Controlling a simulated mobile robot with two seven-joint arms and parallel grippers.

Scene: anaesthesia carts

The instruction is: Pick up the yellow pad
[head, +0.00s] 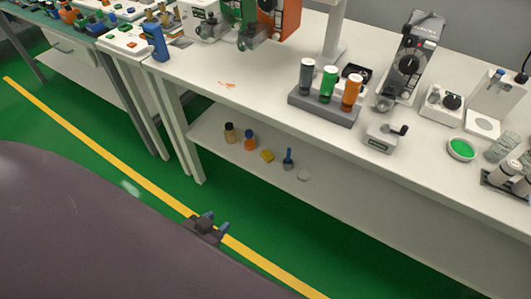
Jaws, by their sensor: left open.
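The yellow pad (267,156) is a small yellow block lying on the lower shelf (330,200) of the white bench, in the middle of a row of small items. My left gripper (214,223) is open and empty, low in the picture. In the view it appears below and to the left of the pad, over the green floor and yellow line, clearly apart from the shelf. My right gripper is not in view.
On the shelf, a dark bottle (230,132) and an orange-and-blue bottle (250,140) stand left of the pad; a blue-handled tool (288,159) and a white disc (304,175) are right. The worktop (240,70) overhangs above. A bench leg (183,130) stands left.

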